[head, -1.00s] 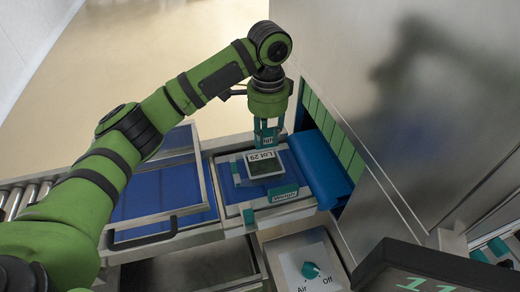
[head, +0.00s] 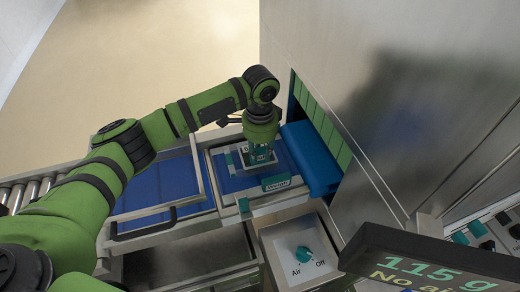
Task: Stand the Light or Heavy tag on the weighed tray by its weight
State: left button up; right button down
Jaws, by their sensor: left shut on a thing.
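The weighed tray (head: 262,167) is a small tray with a dark rim and a pale top, lying on the blue platform at the machine's mouth. My left gripper (head: 259,153) points straight down over it and is shut on a small tag. Fingers hide most of the tag, and its word is too small to read. The tag is at or just above the tray top; I cannot tell whether they touch. The scale display (head: 430,270) at lower right reads 115 g, with a partly cut-off second line. My right gripper is not in view.
A blue roller (head: 310,158) and a green strip curtain (head: 322,118) lie right of the tray. A clear hinged lid frame (head: 160,187) with a black handle is at left. The Air/Off knob (head: 304,254) is below, and a steel wall rises at right.

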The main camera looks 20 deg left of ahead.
aim_at(260, 151)
pick_arm(q)
jog(key=o, duration=1)
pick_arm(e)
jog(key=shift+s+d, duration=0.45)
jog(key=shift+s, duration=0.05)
pick_arm(q)
notch_tip(260, 151, up, 12)
jog(key=b, duration=0.3)
jog(key=shift+r+b, duration=0.15)
jog(key=shift+b, duration=0.25)
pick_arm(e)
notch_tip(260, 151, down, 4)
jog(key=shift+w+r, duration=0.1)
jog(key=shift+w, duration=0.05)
